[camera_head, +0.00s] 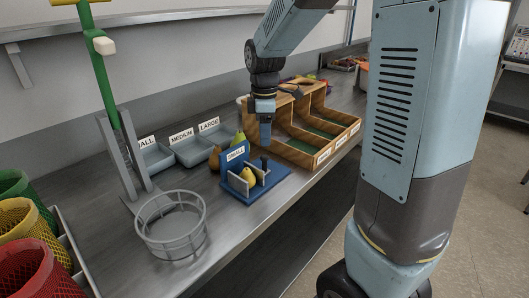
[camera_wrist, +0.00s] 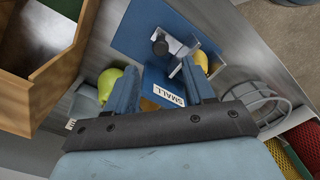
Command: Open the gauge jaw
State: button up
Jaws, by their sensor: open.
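The gauge (camera_head: 272,181) is a blue base with upright grey jaw plates, a black knob (camera_head: 264,163) and a blue card marked SMALL (camera_head: 235,153). A yellow pear (camera_head: 249,176) sits at the jaw plates; I cannot tell if they touch it. My gripper (camera_head: 265,139) hangs above the gauge, pointing down, apart from the knob. In the wrist view my gripper (camera_wrist: 160,68) is open with nothing between its fingers. The black knob (camera_wrist: 160,46) shows just beyond the gap between the fingertips. The right finger partly hides the yellow pear (camera_wrist: 202,61).
Two more pears stand behind the gauge, one green-yellow (camera_head: 239,137) and one brown (camera_head: 214,158). Grey bins (camera_head: 192,150) with size labels stand behind them. A wooden divided box (camera_head: 325,138) stands to the right, close to my gripper. A wire basket (camera_head: 172,226) stands left.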

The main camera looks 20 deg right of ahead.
aim_at(264, 155)
notch_tip(264, 155, down, 7)
dwell(0.3)
grip_shut()
dwell(0.6)
